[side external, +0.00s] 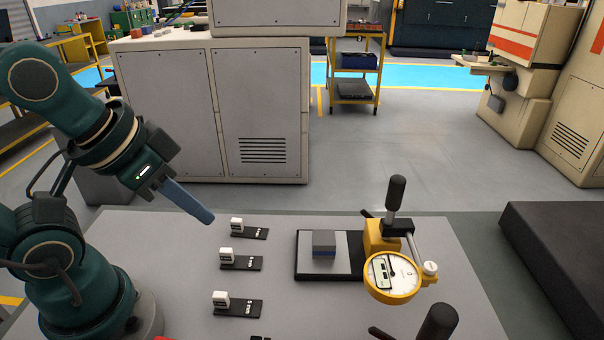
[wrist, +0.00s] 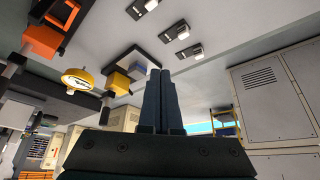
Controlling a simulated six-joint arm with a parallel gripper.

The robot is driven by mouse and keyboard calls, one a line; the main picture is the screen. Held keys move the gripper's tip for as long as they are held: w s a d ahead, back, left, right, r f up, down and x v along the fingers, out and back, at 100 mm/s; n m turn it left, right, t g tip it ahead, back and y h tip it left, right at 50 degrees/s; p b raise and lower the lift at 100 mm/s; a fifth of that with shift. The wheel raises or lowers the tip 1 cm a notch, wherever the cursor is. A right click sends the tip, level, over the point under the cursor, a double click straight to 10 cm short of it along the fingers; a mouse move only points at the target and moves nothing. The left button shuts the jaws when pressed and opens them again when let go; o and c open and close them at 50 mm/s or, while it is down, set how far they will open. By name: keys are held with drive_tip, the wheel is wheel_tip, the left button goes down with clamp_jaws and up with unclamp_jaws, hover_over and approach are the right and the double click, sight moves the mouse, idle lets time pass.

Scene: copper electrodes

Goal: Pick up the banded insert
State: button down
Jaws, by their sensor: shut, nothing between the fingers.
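My gripper (side external: 208,217) is shut and empty, pointing down and right over the table's left part. It is well left of the banded block and apart from it. In the wrist view my two blue fingers (wrist: 160,72) are together.
Three small white blocks (side external: 237,225) stand on black label bases left of the plate. A yellow dial gauge (side external: 392,277) on a post with a black knob (side external: 396,193) stands close right of the plate. Another black knob (side external: 437,323) rises at the front edge.

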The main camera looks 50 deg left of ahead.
idle(0.3)
drive_tip(key=shift+c, duration=1.2)
unclamp_jaws()
